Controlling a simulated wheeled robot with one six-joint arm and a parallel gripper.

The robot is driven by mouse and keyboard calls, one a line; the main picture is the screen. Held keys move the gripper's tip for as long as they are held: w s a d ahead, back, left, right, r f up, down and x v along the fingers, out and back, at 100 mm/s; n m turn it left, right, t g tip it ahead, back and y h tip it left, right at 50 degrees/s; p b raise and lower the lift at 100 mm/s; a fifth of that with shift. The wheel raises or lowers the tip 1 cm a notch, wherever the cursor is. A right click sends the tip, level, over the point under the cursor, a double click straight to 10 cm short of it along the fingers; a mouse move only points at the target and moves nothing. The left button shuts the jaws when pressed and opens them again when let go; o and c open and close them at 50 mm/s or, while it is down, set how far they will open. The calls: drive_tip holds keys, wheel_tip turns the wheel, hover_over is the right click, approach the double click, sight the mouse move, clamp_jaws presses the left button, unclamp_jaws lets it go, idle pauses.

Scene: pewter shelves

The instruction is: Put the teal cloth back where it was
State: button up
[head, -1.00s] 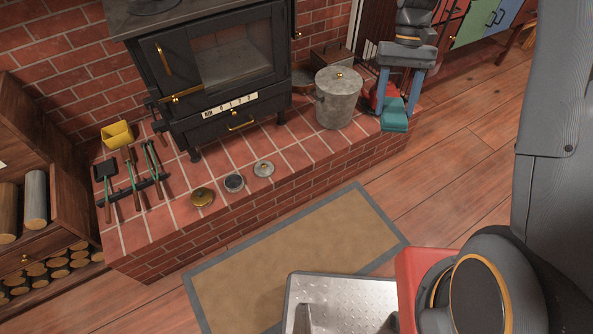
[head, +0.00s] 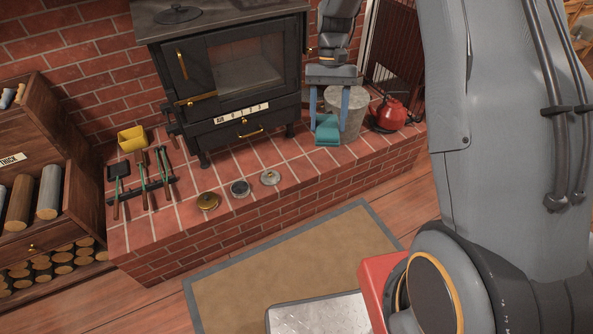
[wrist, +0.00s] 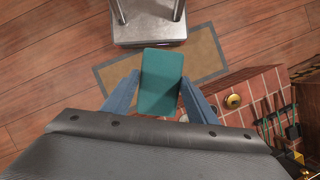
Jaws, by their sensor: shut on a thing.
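My gripper (head: 330,112) is shut on the teal cloth (head: 327,130), which hangs between its two blue fingers. In the head view the cloth appears in front of the metal bucket (head: 352,112) at the right part of the brick hearth. In the wrist view the teal cloth (wrist: 161,82) is a flat rectangle between the fingers, seen from above. The cloth looks held in the air, though its exact height is hard to tell. My gripper hides part of the bucket.
A black stove (head: 235,75) stands on the brick hearth (head: 185,225). A red kettle (head: 391,115) is to the right of the bucket. Brass and grey lids (head: 207,201), fire tools (head: 143,180) and a yellow scoop (head: 131,139) lie toward the left. A tan rug (head: 290,265) covers the floor.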

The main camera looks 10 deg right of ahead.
drive_tip(key=w+f+m+t+b, duration=0.4)
drive_tip(key=w+f+m+b, duration=1.1)
drive_tip(key=f+b, duration=0.35)
drive_tip(key=w+f+m+t+b, duration=0.5)
drive_tip(key=w+f+m+b, duration=0.95)
drive_tip(key=f+b, duration=0.4)
drive_tip(key=shift+m, duration=0.25)
drive_tip(key=f+b, duration=0.1)
drive_tip(key=f, duration=0.2)
drive_tip(key=f+b, duration=0.1)
drive_tip(key=f, duration=0.3)
drive_tip(key=f+b, duration=0.1)
drive_tip(key=f, duration=0.2)
drive_tip(key=shift+s+d+f, duration=0.15)
drive_tip(key=shift+d+f, duration=0.2)
drive_tip(key=shift+f, duration=0.1)
drive_tip(key=o, duration=0.7)
drive_tip(key=shift+c, duration=0.2)
drive_tip(key=shift+o, duration=1.3)
